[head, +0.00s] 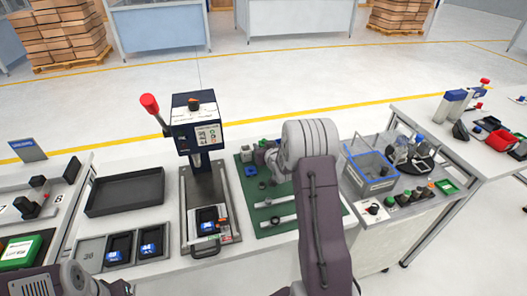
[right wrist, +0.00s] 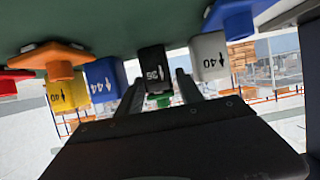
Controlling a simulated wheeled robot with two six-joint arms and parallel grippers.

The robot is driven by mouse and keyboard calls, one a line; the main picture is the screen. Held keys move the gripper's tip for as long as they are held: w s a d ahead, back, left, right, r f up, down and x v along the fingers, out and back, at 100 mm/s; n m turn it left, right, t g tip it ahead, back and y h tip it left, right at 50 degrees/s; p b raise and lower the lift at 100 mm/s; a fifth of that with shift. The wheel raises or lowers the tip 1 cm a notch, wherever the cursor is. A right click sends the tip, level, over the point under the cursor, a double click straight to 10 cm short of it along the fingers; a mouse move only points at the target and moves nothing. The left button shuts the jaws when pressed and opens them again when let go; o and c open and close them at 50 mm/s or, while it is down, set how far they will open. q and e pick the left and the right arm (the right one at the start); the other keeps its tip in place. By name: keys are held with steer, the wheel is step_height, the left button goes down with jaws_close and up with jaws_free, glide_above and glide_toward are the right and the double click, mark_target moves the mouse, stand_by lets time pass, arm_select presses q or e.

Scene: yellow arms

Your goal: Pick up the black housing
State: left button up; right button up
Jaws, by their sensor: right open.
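In the right wrist view a black housing (right wrist: 152,66) marked 36 shows close ahead, against the dark green surface. My right gripper (right wrist: 159,80) is open, with one finger to each side of the housing's lower part in the picture. I cannot tell whether the fingers touch it. In the head view my right arm's grey wrist hides much of the right gripper (head: 274,166) over the green mat (head: 277,239); I cannot make out the black housing there. Part of my left gripper (head: 119,287) shows at the lower left edge; its jaws are not clear.
Yellow, orange and red pieces lie farther left. A lever press (head: 196,125) stands left of the mat, a blue-rimmed bin (head: 371,187) right. An empty black tray (head: 125,192) lies left.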

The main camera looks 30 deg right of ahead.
steer(key=shift+w+d+f, duration=0.15)
steer(key=shift+w+f, duration=0.05)
steer(key=shift+w, duration=0.1)
steer(key=shift+s+r, duration=0.1)
jaws_close()
